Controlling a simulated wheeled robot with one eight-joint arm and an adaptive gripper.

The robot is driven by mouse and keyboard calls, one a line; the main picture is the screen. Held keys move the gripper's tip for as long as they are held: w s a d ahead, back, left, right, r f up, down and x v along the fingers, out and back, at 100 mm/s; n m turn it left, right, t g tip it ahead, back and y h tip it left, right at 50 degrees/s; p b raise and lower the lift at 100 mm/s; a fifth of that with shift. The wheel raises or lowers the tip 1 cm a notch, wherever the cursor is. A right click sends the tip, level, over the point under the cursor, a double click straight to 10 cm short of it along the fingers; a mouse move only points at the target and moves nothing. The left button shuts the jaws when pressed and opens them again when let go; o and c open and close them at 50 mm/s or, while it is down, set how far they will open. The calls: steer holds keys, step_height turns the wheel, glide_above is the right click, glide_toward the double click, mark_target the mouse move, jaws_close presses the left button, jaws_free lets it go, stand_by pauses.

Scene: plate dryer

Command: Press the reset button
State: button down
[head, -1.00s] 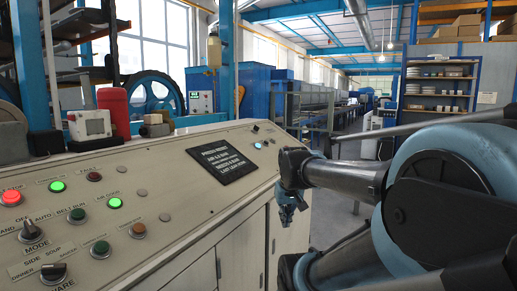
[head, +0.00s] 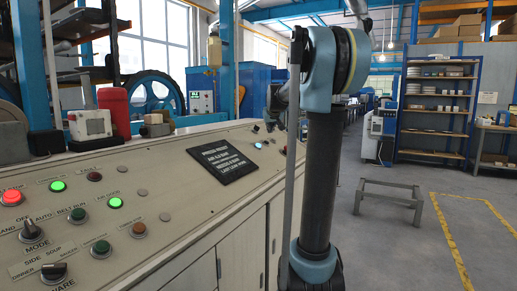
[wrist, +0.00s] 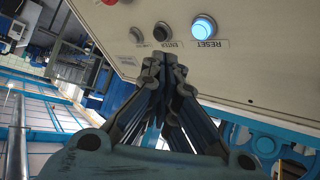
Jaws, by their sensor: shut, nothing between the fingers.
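The reset button (wrist: 204,29) is a round, blue-lit button with the label RESET below it, at the top of the wrist view on the cream panel. My gripper (wrist: 163,62) is shut and empty, with its fingertips just below the row of buttons in that view, apart from the reset button and to its left. In the head view my gripper (head: 271,122) is small and partly hidden beside my arm, over the far right end of the control panel (head: 190,200). A small bluish light (head: 258,145) shows on the panel there.
A black button (wrist: 161,32) labelled ENTER and a pale one (wrist: 136,34) sit left of the reset button. A low metal frame (head: 390,195) stands on the floor at right.

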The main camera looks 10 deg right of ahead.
mark_target(260, 145)
steer(key=w, duration=0.1)
steer(key=w+r, duration=0.1)
steer(key=w, duration=0.1)
steer(key=shift+w+d+r+t, duration=0.1)
steer(key=shift+w+r+t, duration=0.1)
steer(key=shift+r+t, duration=0.1)
steer(key=shift+f, duration=0.1)
steer(key=shift+w+a+f, duration=0.45)
steer(key=shift+a+f, duration=0.15)
steer(key=shift+f, duration=0.65)
steer(key=shift+w+a+f, duration=0.4)
steer(key=shift+a+f, duration=0.2)
steer(key=shift+f, duration=0.65)
steer(key=shift+w+a+f, duration=0.45)
steer(key=shift+a+f, duration=0.15)
steer(key=shift+f, duration=0.65)
steer(key=shift+f, duration=0.1)
steer(key=shift+a+f, duration=0.15)
steer(key=shift+w+a+f, duration=0.15)
steer(key=shift+a+f, duration=0.05)
steer(key=shift+f, duration=0.2)
steer(key=shift+s+d+r, duration=0.25)
steer(key=shift+d+r, duration=0.1)
steer(key=shift+r, duration=0.4)
